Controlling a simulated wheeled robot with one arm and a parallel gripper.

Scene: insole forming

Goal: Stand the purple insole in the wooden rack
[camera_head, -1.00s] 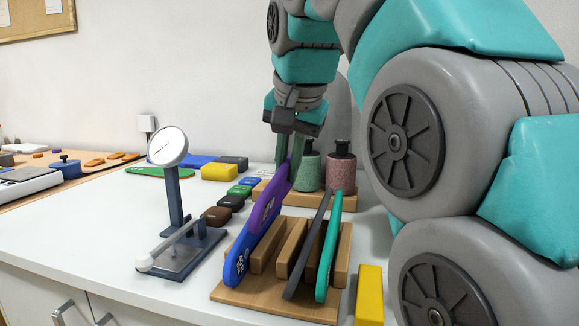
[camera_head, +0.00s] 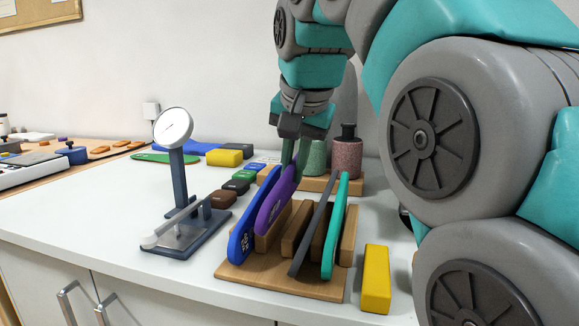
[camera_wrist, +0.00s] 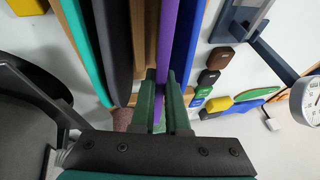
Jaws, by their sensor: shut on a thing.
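My gripper (camera_head: 292,165) is shut on the upper far end of the purple insole (camera_head: 273,203). In the wrist view the green fingers (camera_wrist: 160,85) pinch the purple insole (camera_wrist: 168,38) from both sides. It stands on edge at the left part of the wooden rack (camera_head: 262,284), just right of the blue insole (camera_head: 240,240). Its lower edge is partly hidden, so I cannot tell whether it rests on the rack base. A dark grey insole (camera_head: 301,255) and a teal insole (camera_head: 329,256) stand in the rack further right.
A dial gauge (camera_head: 172,128) on a blue stand is left of the rack. A yellow block (camera_head: 376,282) lies right of it. Pink (camera_head: 346,158) and green cylinders stand behind on a wooden base. Small coloured blocks (camera_head: 222,196) lie between gauge and rack.

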